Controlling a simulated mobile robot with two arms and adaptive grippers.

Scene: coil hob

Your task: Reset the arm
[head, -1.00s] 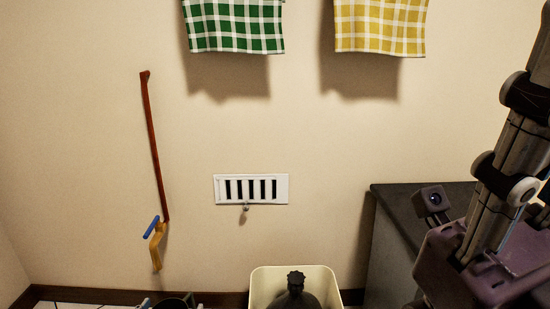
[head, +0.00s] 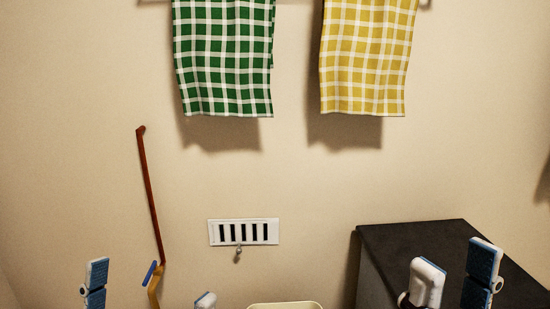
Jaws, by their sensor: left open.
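My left gripper (head: 150,288) shows at the bottom left of the head view. Its two white and blue fingertips stand wide apart with nothing seen held between them. My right gripper (head: 455,277) is at the bottom right, in front of the dark-topped cabinet. Its two white and blue fingertips stand apart with a gap between them and nothing seen in it. The rest of both grippers and arms is below the frame.
A dark-topped cabinet (head: 400,240) stands at the right by the wall. A cream bin (head: 285,305) shows only its rim at the bottom. A white vent (head: 243,232), a brown-red rod (head: 149,190), a green checked towel (head: 222,60) and a yellow checked towel (head: 365,60) are on the wall.

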